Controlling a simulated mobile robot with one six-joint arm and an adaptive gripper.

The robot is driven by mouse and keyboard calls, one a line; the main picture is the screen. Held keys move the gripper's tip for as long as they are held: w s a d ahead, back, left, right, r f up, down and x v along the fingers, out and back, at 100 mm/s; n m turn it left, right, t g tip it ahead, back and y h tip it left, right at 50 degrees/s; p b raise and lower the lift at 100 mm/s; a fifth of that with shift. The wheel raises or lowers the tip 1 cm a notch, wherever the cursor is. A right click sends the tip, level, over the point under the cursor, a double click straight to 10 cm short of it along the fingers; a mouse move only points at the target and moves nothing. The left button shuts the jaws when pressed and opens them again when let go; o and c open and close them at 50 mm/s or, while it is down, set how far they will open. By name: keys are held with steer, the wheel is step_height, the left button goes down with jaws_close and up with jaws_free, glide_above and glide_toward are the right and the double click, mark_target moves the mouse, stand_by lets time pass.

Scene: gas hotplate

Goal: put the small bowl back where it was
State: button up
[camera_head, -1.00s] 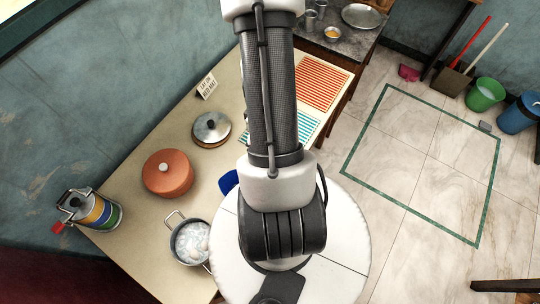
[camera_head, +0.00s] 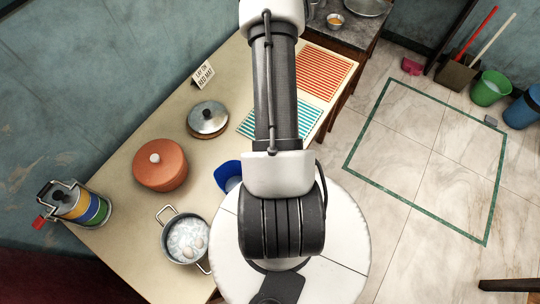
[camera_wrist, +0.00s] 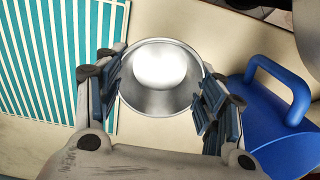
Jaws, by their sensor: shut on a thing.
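The small bowl (camera_wrist: 135,93) is a shiny metal bowl with a bright white patch inside; I cannot tell whether that is contents or glare. In the wrist view my gripper (camera_wrist: 158,92) has its fingers on both sides of the bowl and is shut on it. The bowl appears near the pale counter, between the teal striped mat (camera_wrist: 60,65) and a blue handled object (camera_wrist: 275,130). Its height above the counter is unclear. In the head view my arm hides the gripper and bowl. The teal striped mat (camera_head: 250,122) lies beside the orange striped mat (camera_head: 318,75).
The counter (camera_head: 130,215) also holds a pot with eggs (camera_head: 168,245), an orange lidded pot (camera_head: 160,178), a silver-lidded pan (camera_head: 208,120), a striped canister (camera_head: 85,208) and a card sign (camera_head: 203,72). A dark side table (camera_head: 345,35) stands behind.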

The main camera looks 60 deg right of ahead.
steer(key=shift+f+b, duration=0.5)
steer(key=shift+f, duration=1.5)
steer(key=shift+f, duration=0.1)
steer(key=o, duration=1.1)
steer(key=shift+c, duration=0.2)
step_height(320, 180, up, 12)
steer(key=p, duration=0.4)
